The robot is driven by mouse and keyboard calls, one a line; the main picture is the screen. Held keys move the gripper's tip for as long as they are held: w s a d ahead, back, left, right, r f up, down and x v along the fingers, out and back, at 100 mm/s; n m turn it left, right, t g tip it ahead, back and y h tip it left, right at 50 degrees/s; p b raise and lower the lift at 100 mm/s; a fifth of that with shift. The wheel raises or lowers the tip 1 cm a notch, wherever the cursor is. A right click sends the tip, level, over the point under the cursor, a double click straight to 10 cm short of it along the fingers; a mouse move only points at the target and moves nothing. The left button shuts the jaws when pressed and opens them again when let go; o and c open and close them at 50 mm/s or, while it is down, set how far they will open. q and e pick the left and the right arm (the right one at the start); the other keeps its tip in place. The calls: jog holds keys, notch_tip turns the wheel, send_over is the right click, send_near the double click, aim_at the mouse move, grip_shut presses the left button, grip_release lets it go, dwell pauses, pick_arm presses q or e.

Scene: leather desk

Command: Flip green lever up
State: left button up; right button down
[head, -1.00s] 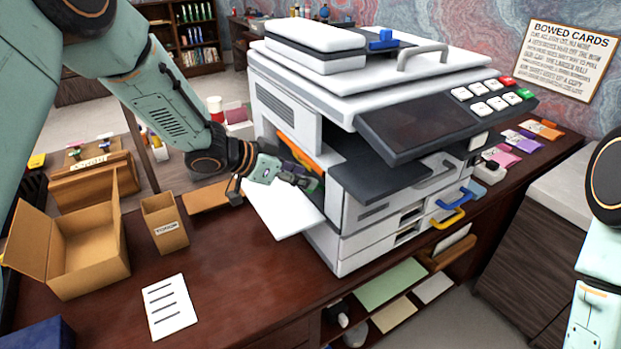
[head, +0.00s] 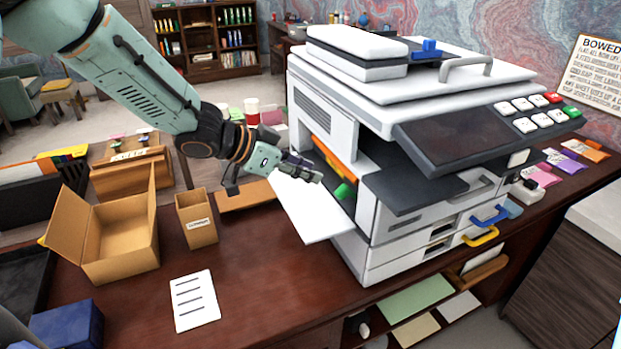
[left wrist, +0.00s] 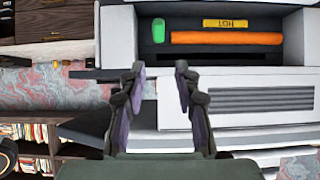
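The green lever (head: 343,190) shows inside the open side bay of the white copier (head: 325,128), below an orange bar (head: 335,160). In the left wrist view the green lever (left wrist: 158,31) stands beside one end of the orange bar (left wrist: 226,38). My left gripper (head: 303,172) is just outside the bay, left of the lever and apart from it. In the left wrist view its fingers (left wrist: 160,72) are spread with nothing between them. I cannot tell whether the lever is up or down. My right gripper is not in view.
The copier's white side door (head: 310,215) hangs open below the bay. A yellow label (left wrist: 225,23) reading HOT is above the orange bar in the left wrist view. An open cardboard box (head: 115,235), a small box (head: 196,220) and a paper sheet (head: 195,300) are on the desk's left side.

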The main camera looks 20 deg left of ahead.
pick_arm(q)
jog(key=shift+w+a+f+m+b, duration=0.1)
jog(key=shift+a+f+m+b, duration=0.3)
jog(key=shift+b, duration=0.8)
jog(key=c, duration=0.3)
jog(key=m, duration=0.3)
jog(key=shift+s+a+m+t+b, duration=0.2)
jog(key=shift+m+t+b, duration=0.1)
jog(key=shift+b, duration=0.05)
grip_shut()
jog(key=f+m+b, duration=0.1)
jog(key=m, duration=0.9)
jog(key=s+f+m, duration=0.1)
jog(key=m, duration=1)
jog(key=f+m+g+b, duration=0.1)
jog(key=m, duration=0.9)
jog(key=shift+s+a+f+m+b, duration=0.25)
jog(key=shift+s+m+b, duration=0.05)
jog(key=b+x, duration=0.2)
jog(key=x, duration=0.5)
jog(key=shift+w+f, duration=0.1)
jog(key=shift+w, duration=0.1)
jog(key=shift+x, duration=0.8)
